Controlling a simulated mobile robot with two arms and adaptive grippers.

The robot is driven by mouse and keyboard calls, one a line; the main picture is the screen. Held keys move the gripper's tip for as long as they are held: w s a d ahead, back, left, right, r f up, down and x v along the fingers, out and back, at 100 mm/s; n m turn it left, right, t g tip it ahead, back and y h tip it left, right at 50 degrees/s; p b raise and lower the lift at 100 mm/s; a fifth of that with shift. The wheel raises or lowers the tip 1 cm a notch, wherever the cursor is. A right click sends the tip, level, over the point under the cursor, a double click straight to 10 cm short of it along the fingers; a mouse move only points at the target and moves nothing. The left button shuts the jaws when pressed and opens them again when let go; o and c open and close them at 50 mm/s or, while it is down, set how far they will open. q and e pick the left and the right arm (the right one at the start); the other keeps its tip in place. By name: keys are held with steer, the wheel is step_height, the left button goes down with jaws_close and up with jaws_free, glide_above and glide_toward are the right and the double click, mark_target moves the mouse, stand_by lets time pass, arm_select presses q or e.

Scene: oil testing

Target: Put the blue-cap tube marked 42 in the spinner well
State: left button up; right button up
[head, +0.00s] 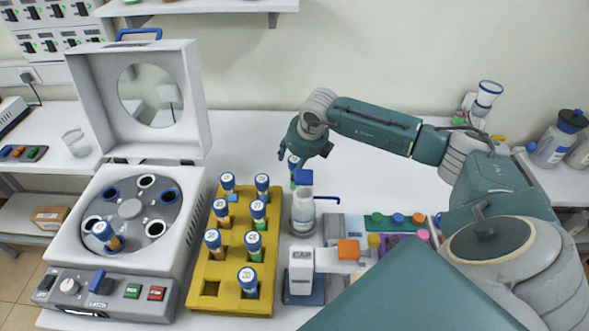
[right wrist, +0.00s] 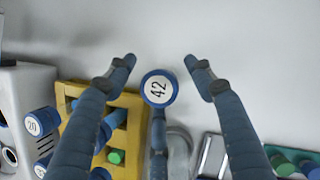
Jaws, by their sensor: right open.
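The blue-cap tube marked 42 (right wrist: 158,88) shows in the right wrist view, cap facing the camera, between my fingers. In the head view the tube (head: 293,162) appears upright at my right gripper (head: 294,154), behind a white bottle-like device; its lower part is partly hidden. My right gripper, also in the right wrist view (right wrist: 160,64), is open, one finger on each side of the cap with gaps visible. The spinner (head: 131,208) stands at left with its lid open. Its rotor has several wells, and one front-left well holds a blue-cap tube (head: 105,233). My left gripper is not in view.
A yellow rack (head: 211,270) with several blue-cap tubes stands between the spinner and the white device (head: 303,211). Its front-left slot is empty. A white CAP box (head: 301,262) and trays of coloured parts (head: 393,219) lie to the right. The table behind is mostly clear.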

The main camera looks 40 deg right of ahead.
steer(key=c, duration=1.3)
steer(key=shift+r, duration=0.1)
